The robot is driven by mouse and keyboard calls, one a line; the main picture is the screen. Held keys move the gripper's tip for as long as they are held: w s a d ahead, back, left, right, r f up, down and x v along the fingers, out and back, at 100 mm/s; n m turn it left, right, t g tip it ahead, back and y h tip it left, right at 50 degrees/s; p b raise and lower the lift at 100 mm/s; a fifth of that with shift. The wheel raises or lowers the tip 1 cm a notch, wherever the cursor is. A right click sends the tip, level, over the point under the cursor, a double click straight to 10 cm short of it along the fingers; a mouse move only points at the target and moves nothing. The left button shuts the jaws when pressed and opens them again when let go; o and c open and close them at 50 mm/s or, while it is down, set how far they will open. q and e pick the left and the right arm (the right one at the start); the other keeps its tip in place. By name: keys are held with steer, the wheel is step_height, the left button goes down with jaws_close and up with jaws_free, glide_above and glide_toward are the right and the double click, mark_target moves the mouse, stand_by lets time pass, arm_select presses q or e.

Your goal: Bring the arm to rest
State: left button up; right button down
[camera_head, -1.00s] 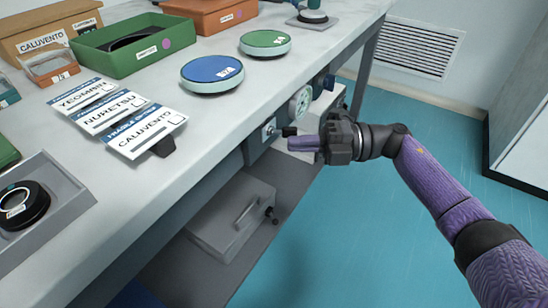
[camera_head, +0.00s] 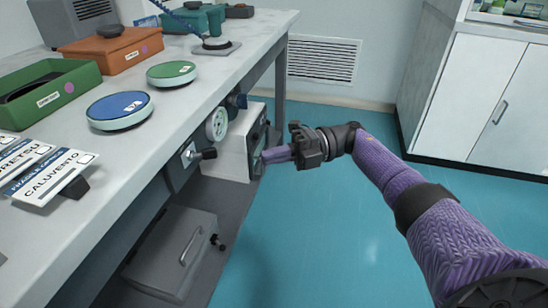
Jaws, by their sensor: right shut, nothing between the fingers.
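My right arm (camera_head: 390,175) comes in from the lower right, with purple sleeving and black joints. My right gripper (camera_head: 272,155) is in front of the table's edge, over the blue floor, beside the grey box with a gauge under the tabletop. Its purple fingers are together with nothing between them. I cannot tell whether the fingertips touch the box. My left gripper is not in view.
A grey case (camera_head: 172,255) is below. A white cabinet (camera_head: 465,95) stands right; open floor lies between.

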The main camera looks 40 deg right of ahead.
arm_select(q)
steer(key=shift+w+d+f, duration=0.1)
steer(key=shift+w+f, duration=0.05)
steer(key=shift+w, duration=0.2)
